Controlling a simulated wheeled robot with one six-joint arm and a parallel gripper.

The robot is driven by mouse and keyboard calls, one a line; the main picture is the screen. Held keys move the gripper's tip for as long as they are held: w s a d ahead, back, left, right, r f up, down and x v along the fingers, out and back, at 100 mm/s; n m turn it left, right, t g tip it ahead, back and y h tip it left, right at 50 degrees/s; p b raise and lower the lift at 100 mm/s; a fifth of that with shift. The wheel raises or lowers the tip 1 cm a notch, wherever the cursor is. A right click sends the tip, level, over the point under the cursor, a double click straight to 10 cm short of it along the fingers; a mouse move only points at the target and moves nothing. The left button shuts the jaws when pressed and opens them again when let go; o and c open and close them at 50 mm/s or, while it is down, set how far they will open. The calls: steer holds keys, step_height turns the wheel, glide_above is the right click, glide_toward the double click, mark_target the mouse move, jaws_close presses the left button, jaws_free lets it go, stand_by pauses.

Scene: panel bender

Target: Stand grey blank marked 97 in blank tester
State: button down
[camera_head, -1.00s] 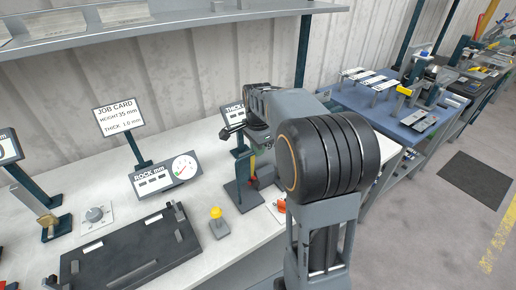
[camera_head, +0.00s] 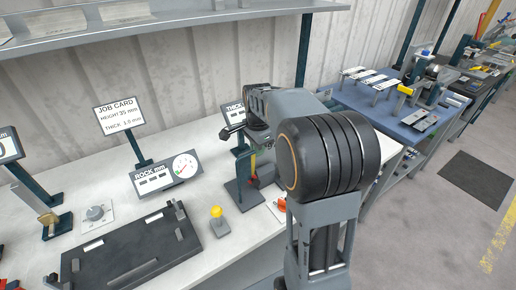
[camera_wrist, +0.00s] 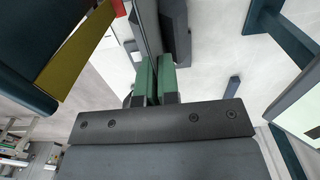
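In the wrist view the two green finger pads of my gripper (camera_wrist: 155,82) are close together. A thin grey plate (camera_wrist: 146,28), seen nearly edge-on, runs up from between them and appears to be the grey blank; its marking cannot be read. In the head view my wrist hangs beside a dark stand (camera_head: 243,187) with a sign reading "THICK" (camera_head: 235,112), which may be the blank tester. My arm partly covers this spot, so the fingertips and the contact between blank and stand are hidden there.
A dark flat fixture (camera_head: 130,252), a yellow-topped button (camera_head: 217,213), a "ROCK mm" gauge (camera_head: 165,175) and a job card (camera_head: 118,115) stand on the white bench to the left. A shelf (camera_head: 170,18) runs above. A blue table (camera_head: 385,105) with grey plates is at the right.

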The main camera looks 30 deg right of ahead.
steer(key=shift+f+b, duration=0.8)
steer(key=shift+f, duration=0.5)
steer(key=c, duration=1.3)
jaws_free()
steer(key=shift+r, duration=0.1)
step_height(320, 180, up, 14)
steer(key=shift+f+p, duration=0.15)
steer(key=shift+p, duration=0.2)
